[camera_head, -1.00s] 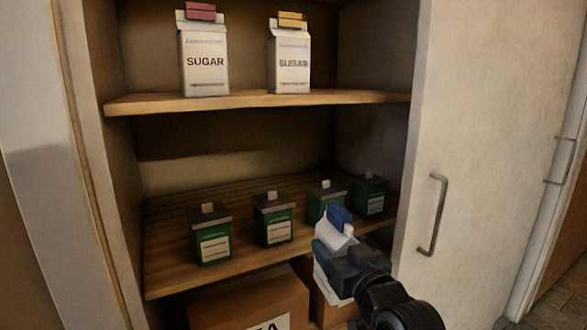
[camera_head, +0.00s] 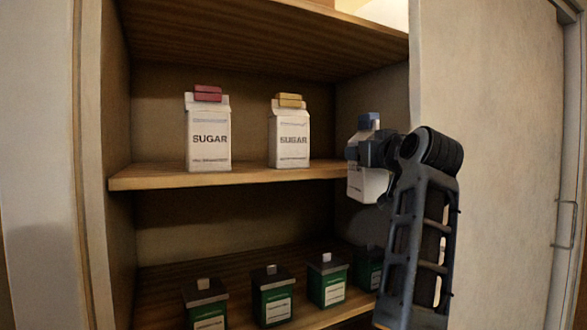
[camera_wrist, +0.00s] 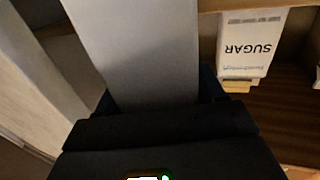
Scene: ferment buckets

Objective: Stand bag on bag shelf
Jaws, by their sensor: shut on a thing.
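My gripper (camera_head: 366,153) is shut on a white bag (camera_head: 368,184) with a blue clip (camera_head: 369,121) on top, at the right of the cupboard opening. The bag hangs upright, about level with the upper shelf (camera_head: 225,177). It looks clear of the shelf, though its distance from the edge is hard to tell. In the wrist view the held bag (camera_wrist: 140,50) is a plain pale face between my fingers. Two white SUGAR bags stand on that shelf, one with a red clip (camera_head: 208,140) and one with a yellow clip (camera_head: 289,137). The yellow-clipped bag also shows in the wrist view (camera_wrist: 248,45).
Several green boxes with dark lids (camera_head: 272,297) stand on the lower shelf. A white door (camera_head: 490,150) with a handle is at the right, close to my arm. The upper shelf is bare right of the yellow-clipped bag.

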